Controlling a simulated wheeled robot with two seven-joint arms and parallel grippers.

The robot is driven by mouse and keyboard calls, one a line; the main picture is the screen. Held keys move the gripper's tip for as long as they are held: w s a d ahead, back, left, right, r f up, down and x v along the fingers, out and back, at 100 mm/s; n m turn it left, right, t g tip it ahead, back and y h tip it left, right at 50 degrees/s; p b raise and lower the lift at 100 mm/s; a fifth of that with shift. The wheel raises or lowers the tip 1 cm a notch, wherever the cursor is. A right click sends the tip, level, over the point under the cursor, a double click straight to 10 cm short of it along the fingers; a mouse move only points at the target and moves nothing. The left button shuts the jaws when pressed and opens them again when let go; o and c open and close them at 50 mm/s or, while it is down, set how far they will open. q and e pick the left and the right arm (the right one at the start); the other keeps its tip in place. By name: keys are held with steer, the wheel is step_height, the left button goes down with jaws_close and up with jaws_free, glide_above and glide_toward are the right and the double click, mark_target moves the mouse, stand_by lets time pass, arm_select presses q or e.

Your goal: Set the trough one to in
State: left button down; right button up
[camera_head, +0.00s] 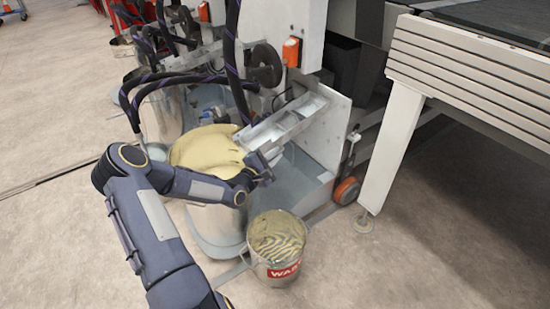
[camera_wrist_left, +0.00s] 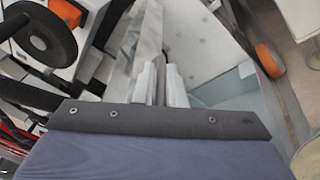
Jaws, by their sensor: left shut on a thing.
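The trough (camera_head: 287,122) is a grey metal channel sloping beside a pale upright plate, above the drums and the waste bucket. I take it to be trough one; no label is readable. My left gripper (camera_head: 262,166) is at its near lower end. In the left wrist view, the two pale fingers of my left gripper (camera_wrist_left: 161,82) are closed on a thin metal part of the trough (camera_wrist_left: 150,32). The exact part gripped is partly hidden by the fingers. My right gripper is not in view.
A metal bucket with a red waste label (camera_head: 278,262) stands on the floor just below the gripper. A yellowish covered drum (camera_head: 205,150) is behind my left forearm. Black hoses (camera_head: 237,65) hang nearby. A white table leg (camera_head: 392,145) stands right.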

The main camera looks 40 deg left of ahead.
arm_select(q)
steer(key=shift+a+f, duration=0.1)
steer(key=shift+f, duration=0.05)
steer(key=c, duration=1.5)
jaws_free()
steer(key=shift+s+p, duration=1.2)
steer(key=shift+s, duration=2.7)
steer(key=shift+c, duration=0.4)
